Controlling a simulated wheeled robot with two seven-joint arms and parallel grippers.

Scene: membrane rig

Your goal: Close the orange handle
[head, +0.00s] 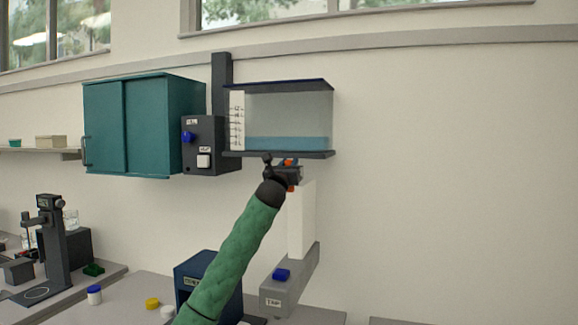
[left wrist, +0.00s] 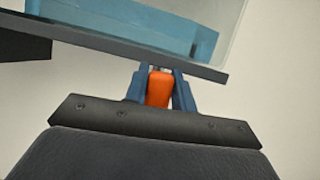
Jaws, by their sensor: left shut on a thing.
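The orange handle (head: 290,162) sits just under the dark base of a clear tank (head: 290,115) that holds blue liquid. In the left wrist view the orange handle (left wrist: 159,89) stands between the two blue fingers of my left gripper (left wrist: 159,82), right below the tank's base edge. My left gripper (head: 289,170) is shut on the handle, and its arm reaches up from the bottom of the head view. The gripper hides part of the handle in the head view. My right gripper is in neither view.
A dark control box (head: 203,145) with a blue knob and a white switch is left of the tank. A teal cabinet (head: 125,125) hangs further left. Below the handle are a white column (head: 303,222) and a grey unit (head: 289,287) with a blue button. The wall to the right is clear.

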